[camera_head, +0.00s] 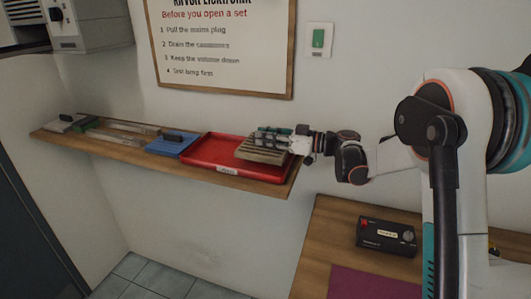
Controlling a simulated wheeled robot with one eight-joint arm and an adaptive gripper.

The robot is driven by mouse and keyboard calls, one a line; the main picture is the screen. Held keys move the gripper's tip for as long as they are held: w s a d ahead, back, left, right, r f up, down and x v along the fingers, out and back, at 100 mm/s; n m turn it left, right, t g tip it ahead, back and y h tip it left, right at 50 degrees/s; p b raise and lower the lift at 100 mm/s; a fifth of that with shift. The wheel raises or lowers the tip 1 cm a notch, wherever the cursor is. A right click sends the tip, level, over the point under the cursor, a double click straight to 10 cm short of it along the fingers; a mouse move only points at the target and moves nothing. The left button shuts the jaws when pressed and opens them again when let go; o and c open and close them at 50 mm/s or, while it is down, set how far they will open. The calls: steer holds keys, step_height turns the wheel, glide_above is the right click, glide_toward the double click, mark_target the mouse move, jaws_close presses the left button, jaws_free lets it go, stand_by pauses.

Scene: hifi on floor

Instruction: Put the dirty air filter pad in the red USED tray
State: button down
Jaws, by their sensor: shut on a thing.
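The red tray (205,153) sits at the right end of a wooden wall shelf, with a small white label on its front edge that is too small to read surely. A grey-brown pleated pad (262,155), which looks like the dirty air filter pad, is at the tray's right part. My gripper (279,139) reaches in from the right and is shut on the pad. The pad is over or in the tray; I cannot tell whether it touches the tray floor. The fingertips are partly lost against the pad.
Several clear and grey items lie further left. A black box (386,237) with a red switch is on the lower wooden table (320,240). A framed sign (225,45) hangs above.

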mark_target(288, 152)
step_height(288, 152, down, 4)
steer(key=shift+f+b, duration=0.25)
steer(key=shift+b, duration=0.3)
steer(key=c, duration=1.6)
jaws_free()
steer(key=shift+d+r, duration=0.1)
steer(key=p+v, duration=0.2)
steer(key=v, duration=0.9)
steer(key=shift+s+d, duration=0.25)
steer(key=shift+d, duration=0.1)
